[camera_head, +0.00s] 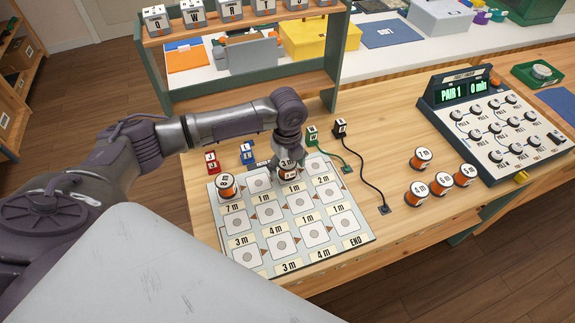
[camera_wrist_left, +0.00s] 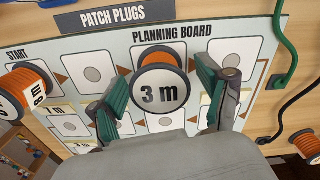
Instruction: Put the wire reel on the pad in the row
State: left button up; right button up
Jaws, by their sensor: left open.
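The planning board (camera_head: 262,250) lies on the wooden table, with rows of white pads and length labels. A reel marked 3 m (camera_wrist_left: 160,90) stands on a top-row pad, label facing up. My left gripper (camera_head: 287,168) is directly above this reel; in the left wrist view the gripper (camera_wrist_left: 163,110) has its green-padded fingers spread on both sides of it. Another orange reel (camera_head: 228,186) stands on the START pad at the board's upper left. It also shows in the left wrist view (camera_wrist_left: 30,85). My right gripper is not in view.
Several orange reels (camera_head: 441,183) stand to the right of the board. Red plugs (camera_head: 212,162), blue plugs (camera_head: 247,152) and green and black corded plugs (camera_head: 340,128) stand behind it. A panel with a display (camera_head: 490,120) stands at right. A shelf (camera_head: 250,95) rises at the back.

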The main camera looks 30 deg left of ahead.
aim_at(288, 163)
pick_arm(q)
notch_tip(288, 163, up, 12)
jog(key=b, duration=0.1)
jog(key=shift+r, duration=0.15)
dwell(0.3)
dwell(0.4)
